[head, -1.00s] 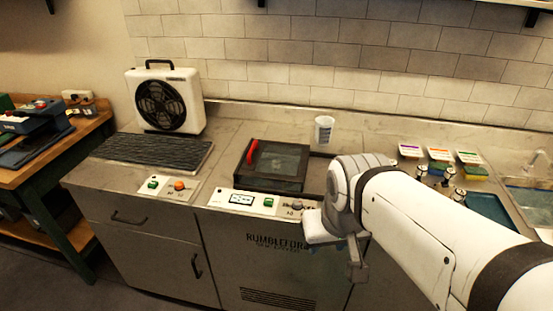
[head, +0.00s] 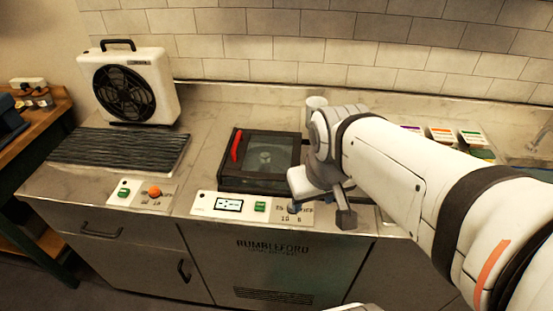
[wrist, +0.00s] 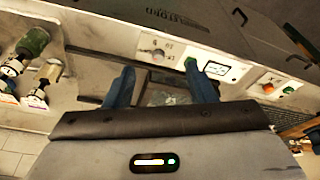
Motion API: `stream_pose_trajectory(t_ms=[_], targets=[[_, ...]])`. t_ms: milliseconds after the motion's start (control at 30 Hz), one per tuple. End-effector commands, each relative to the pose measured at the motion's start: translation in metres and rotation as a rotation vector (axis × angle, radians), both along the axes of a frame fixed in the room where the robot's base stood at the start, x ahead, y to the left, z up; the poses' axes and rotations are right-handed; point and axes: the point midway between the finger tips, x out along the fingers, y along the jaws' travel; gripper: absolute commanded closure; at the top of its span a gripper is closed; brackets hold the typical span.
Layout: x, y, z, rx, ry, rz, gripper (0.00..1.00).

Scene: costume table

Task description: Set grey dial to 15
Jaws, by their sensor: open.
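The grey dial (wrist: 158,54) is a small round knob on a pale control panel with numbers printed around it. In the wrist view it lies just beyond and between my fingertips. Its pointer setting is too small to read. In the head view my gripper (head: 321,212) is over the right end of the control panel (head: 205,203) and hides the dial; a few printed numbers show beside it. My gripper is open and empty, and its two blue fingers (wrist: 162,82) are spread apart.
The panel also has a green button (head: 260,207) and a small screen (head: 229,205). Behind it is a dark glass-lidded box with a red handle (head: 236,146). An orange knob (head: 154,191) is on a separate panel to the left.

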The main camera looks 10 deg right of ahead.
Motion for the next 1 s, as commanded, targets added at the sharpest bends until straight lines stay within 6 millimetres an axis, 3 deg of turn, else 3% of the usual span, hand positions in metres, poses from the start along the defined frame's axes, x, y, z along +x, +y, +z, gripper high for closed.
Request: stream_pose_trajectory(t_ms=[267, 500, 700, 833, 1000], targets=[[0.048, -0.004, -0.024, -0.133, 0.091, 0.575, 0.5], [0.097, -0.004, -0.061, -0.225, 0.161, 1.225, 0.5], [0.128, -0.005, -0.093, -0.256, 0.184, 1.672, 0.5], [0.139, -0.005, -0.106, -0.262, 0.184, 1.849, 0.5], [0.144, -0.005, -0.116, -0.263, 0.183, 1.941, 0.5]])
